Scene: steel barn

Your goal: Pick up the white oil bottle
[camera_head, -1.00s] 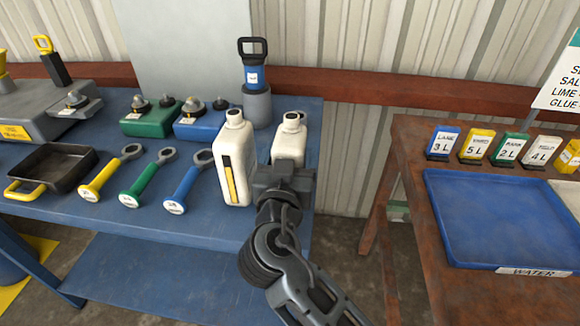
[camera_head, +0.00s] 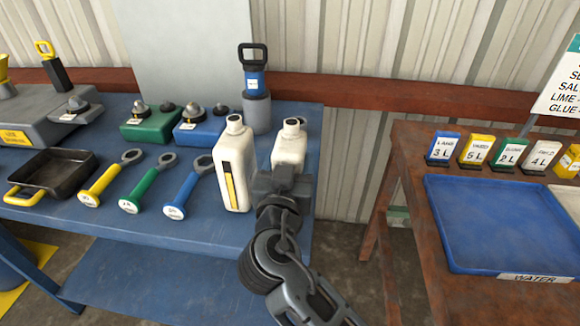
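Two white bottles stand upright on the blue bench (camera_head: 130,225). The left white bottle (camera_head: 236,150) has a yellow and black strip on its front and a dark mouth. The right white bottle (camera_head: 289,145) stands just right of it; its lower part is hidden behind my gripper. My gripper (camera_head: 283,178) is in front of the right bottle, close to it. The fingers point away from the camera, and I cannot tell whether they are open, shut or touching the bottle.
Yellow, green and blue wrenches (camera_head: 185,192) and a black tray (camera_head: 60,170) lie left of the bottles. A blue-and-black handled tool in a grey holder (camera_head: 257,112) stands behind. A rusty table with a blue tray (camera_head: 480,262) is at right, across a gap.

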